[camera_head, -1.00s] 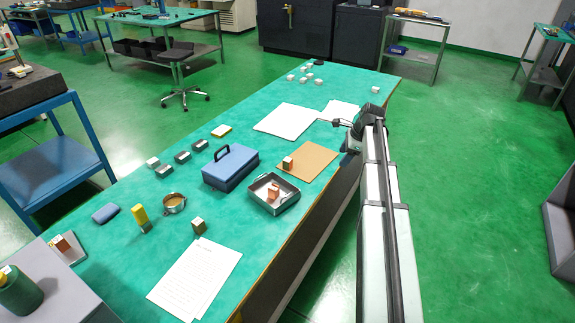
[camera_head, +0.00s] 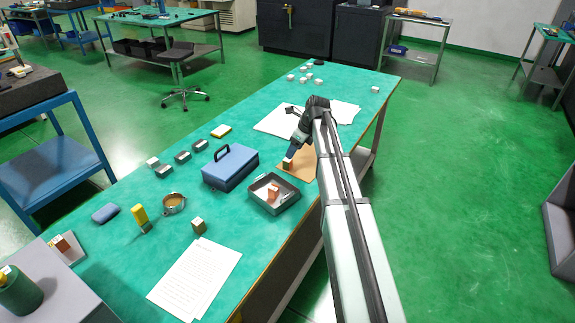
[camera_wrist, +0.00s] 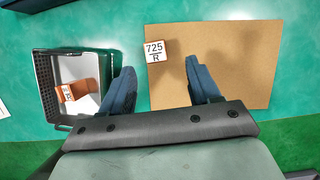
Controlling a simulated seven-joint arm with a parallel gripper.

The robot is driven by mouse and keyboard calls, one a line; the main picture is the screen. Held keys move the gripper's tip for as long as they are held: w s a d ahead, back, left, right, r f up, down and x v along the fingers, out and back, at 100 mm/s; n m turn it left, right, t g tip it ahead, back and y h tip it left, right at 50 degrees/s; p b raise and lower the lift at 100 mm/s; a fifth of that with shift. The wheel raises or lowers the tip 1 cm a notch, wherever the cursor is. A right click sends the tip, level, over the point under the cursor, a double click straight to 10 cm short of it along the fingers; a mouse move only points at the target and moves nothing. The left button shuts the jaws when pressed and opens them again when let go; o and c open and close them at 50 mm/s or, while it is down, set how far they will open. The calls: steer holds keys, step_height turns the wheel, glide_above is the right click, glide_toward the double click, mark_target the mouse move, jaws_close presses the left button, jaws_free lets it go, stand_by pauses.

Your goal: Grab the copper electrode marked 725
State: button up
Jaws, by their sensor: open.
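The copper electrode marked 725 (camera_head: 287,163) stands on a brown board (camera_head: 306,165). In the wrist view the white top of the electrode (camera_wrist: 155,50) reads "725" over "R". It sits near the left edge of the board (camera_wrist: 240,60). My gripper (camera_wrist: 160,66) is open and empty, with its blue fingers pointing down at the board. The electrode shows between the two fingers, slightly beyond their tips in the picture. I cannot tell how far above it the fingers are. In the head view my gripper (camera_head: 292,152) is right at the electrode and partly covers it.
A grey tray (camera_head: 290,200) holding an orange-brown copper piece (camera_head: 273,192) stands close beside the board. A blue case (camera_head: 230,167) is to its left. Another copper-and-pale block (camera_head: 198,226) stands nearer. White papers (camera_head: 345,112) lie behind the board.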

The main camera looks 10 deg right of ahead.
mark_target(287, 160)
steer(key=shift+s+a+x, duration=0.1)
steer(key=shift+x, duration=1.75)
steer(key=shift+s+a+x, duration=0.1)
steer(key=shift+a+x, duration=0.05)
steer(key=shift+x, duration=1.7)
jaws_close()
